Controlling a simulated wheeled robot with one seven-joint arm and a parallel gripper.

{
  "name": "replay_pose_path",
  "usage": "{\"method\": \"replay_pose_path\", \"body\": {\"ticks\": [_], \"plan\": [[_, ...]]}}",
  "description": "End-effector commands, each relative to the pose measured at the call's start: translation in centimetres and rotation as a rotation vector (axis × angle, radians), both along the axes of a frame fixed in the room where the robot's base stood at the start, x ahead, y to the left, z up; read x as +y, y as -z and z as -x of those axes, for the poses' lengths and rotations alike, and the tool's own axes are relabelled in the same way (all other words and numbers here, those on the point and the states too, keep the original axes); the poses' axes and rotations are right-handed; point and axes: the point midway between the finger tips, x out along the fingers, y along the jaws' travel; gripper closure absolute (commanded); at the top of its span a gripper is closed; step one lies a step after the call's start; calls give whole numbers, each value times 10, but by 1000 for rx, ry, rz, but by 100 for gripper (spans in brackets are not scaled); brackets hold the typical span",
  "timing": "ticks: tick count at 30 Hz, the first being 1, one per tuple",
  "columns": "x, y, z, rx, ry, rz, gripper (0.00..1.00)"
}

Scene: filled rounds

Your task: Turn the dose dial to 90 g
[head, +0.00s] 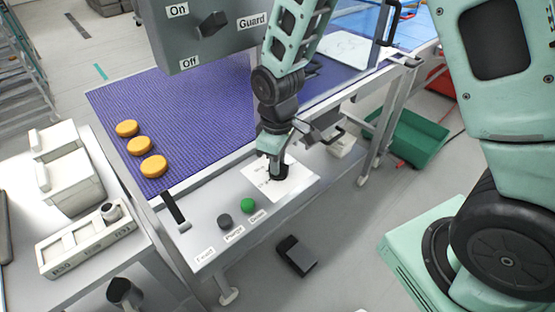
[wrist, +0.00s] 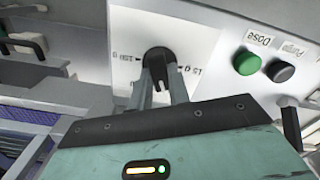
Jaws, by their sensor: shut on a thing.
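The dose dial (wrist: 157,52) is a black knob on a white scale plate (wrist: 128,28) on the machine's front panel. In the wrist view the plate carries marks, with "150 g" at the left and "15 g" at the right, seen upside down. My gripper (wrist: 162,88) has its two fingers closed about the knob. In the head view my gripper (head: 277,172) comes down onto the scale plate (head: 290,183) and hides most of the dial. I cannot read which mark the dial points to.
A green Dose button (head: 248,205) and a dark Purge button (head: 225,220) sit left of the plate. A black Feed lever (head: 173,208) stands farther left. A grey On/Off Guard box (head: 210,35) hangs behind my arm. Several orange rounds (head: 140,145) lie on the blue belt (head: 185,115).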

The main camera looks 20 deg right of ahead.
Motion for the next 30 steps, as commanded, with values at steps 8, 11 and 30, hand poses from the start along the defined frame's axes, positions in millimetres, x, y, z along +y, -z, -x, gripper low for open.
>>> {"method": "replay_pose_path", "body": {"ticks": [8,11,30], "plan": [[0,-2,-1,-2,260,0,100],[0,-2,-1,-2,356,0,100],[-2,-2,-2,-2,856,-1,100]]}}
